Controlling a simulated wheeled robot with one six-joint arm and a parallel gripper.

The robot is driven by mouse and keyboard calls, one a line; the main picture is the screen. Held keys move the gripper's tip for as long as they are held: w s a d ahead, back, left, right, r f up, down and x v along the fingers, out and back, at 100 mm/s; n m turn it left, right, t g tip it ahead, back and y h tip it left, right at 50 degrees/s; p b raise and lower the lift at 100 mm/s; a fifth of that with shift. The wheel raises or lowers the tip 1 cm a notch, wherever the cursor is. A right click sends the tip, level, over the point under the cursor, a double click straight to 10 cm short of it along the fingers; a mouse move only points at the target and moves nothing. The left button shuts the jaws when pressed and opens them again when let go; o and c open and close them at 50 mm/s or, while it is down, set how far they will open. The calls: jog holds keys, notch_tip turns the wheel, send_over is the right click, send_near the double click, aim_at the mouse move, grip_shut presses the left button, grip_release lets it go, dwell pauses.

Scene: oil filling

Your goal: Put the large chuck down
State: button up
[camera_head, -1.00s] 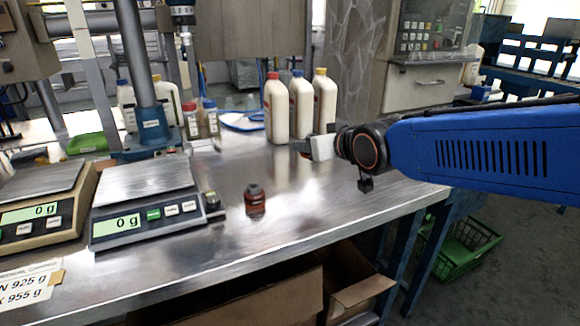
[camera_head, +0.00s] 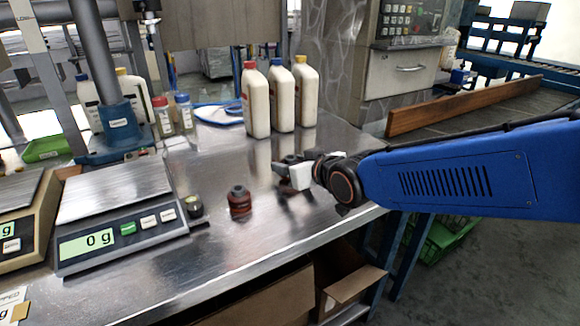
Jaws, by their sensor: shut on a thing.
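My gripper (camera_head: 284,172) is at the end of the blue arm, above the metal table, in front of the white bottles. It is shut on a small dark thing, taken as the large chuck (camera_head: 290,159); it is small in view and partly hidden by the fingers, so its shape is unclear. A dark red, black-topped chuck-like piece (camera_head: 240,202) stands upright on the table, left of my gripper and apart from it. A smaller dark piece (camera_head: 194,206) sits beside the scale.
A scale (camera_head: 115,215) reading 0 g stands at left, with another beside it. White bottles (camera_head: 282,97) stand behind my gripper, and smaller bottles (camera_head: 163,116) stand farther left. The table's front edge (camera_head: 300,250) is near. The metal top (camera_head: 200,260) before the red piece is clear.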

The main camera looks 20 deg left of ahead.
jog(key=shift+f, duration=0.55)
jog(key=shift+f, duration=0.1)
jog(key=o, duration=1.3)
jog(key=shift+s+d+r, duration=0.25)
jog(key=shift+d+r, duration=0.05)
jog(key=v, duration=1.1)
